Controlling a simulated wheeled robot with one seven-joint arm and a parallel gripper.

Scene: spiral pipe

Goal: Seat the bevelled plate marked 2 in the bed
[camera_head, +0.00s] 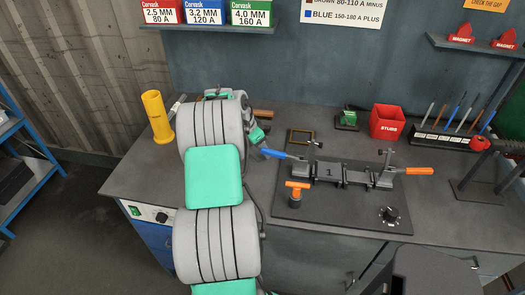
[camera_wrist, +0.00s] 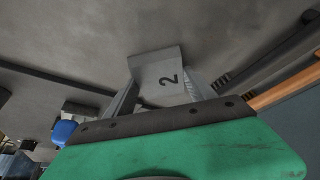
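The bevelled grey plate marked 2 (camera_wrist: 160,68) is between the fingers of my gripper (camera_wrist: 163,92) in the wrist view. The fingers meet its two side edges, so the gripper looks shut on it. In the head view my gripper is mostly hidden behind my arm, left of the fixture, and the plate cannot be made out. The bed (camera_head: 356,181) is a grey clamped fixture on a dark base plate (camera_head: 345,212). A grey piece marked 1 (camera_head: 330,171) sits in its left part. A blue handle (camera_head: 280,154) is at its left end and an orange handle (camera_head: 418,171) at its right.
An orange T-handle (camera_head: 297,188) and a black knob (camera_head: 389,214) stand at the front of the base plate. A yellow cylinder (camera_head: 157,116) stands left of my arm.

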